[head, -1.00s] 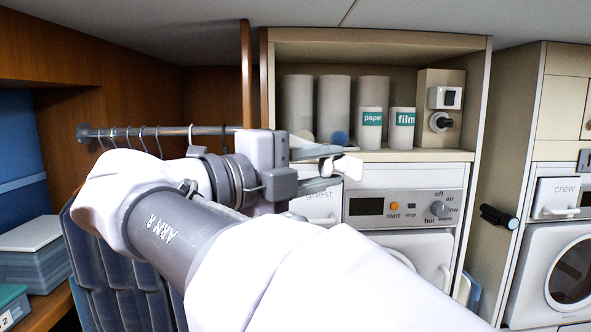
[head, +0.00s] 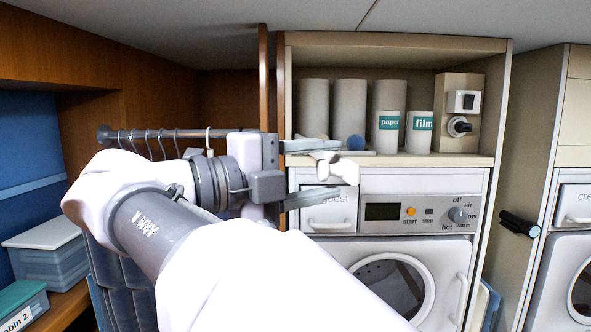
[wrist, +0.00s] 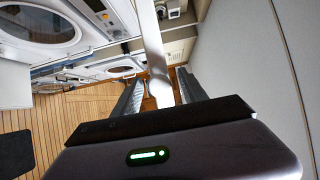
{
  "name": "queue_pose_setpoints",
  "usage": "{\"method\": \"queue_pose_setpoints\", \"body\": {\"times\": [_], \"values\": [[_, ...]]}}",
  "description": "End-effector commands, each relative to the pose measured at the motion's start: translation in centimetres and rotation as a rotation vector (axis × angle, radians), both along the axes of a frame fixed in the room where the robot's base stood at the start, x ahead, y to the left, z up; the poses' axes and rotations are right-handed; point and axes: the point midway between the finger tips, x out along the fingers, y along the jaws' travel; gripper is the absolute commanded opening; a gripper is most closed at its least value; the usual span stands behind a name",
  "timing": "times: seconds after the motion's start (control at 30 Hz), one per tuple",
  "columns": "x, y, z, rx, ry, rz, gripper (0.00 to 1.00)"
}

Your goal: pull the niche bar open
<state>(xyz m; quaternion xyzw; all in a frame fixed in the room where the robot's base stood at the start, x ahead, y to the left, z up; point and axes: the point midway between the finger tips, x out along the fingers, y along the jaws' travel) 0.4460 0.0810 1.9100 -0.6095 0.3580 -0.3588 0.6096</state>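A white bar-like piece (head: 332,168) lies between the two fingers of my gripper (head: 318,170) in the head view. In the wrist view the white bar (wrist: 153,45) runs from the top edge down between the fingers, with a gap on both sides. I cannot tell for certain that it is the niche bar. My gripper (wrist: 160,92) is open around it, with no clear contact. In the head view, the gripper is in front of the shelf niche (head: 310,160) and above the guest drawer (head: 327,215).
The niche holds grey cylinders, a paper tub (head: 387,135), a film tub (head: 419,133) and a blue ball (head: 356,143). A dryer panel (head: 412,213) sits below. A hanger rail (head: 135,135) is behind my arm. Storage boxes (head: 45,255) stand at left.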

Motion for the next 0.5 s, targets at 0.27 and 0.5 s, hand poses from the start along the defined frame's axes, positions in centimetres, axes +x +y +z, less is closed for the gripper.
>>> {"method": "queue_pose_setpoints", "body": {"times": [0.27, 0.5], "values": [[-0.7, 1.5, -0.4, 0.002, -0.001, 0.003, 0.50], [-3.8, 7.1, -0.9, 0.002, 0.000, 0.004, 0.50]]}}
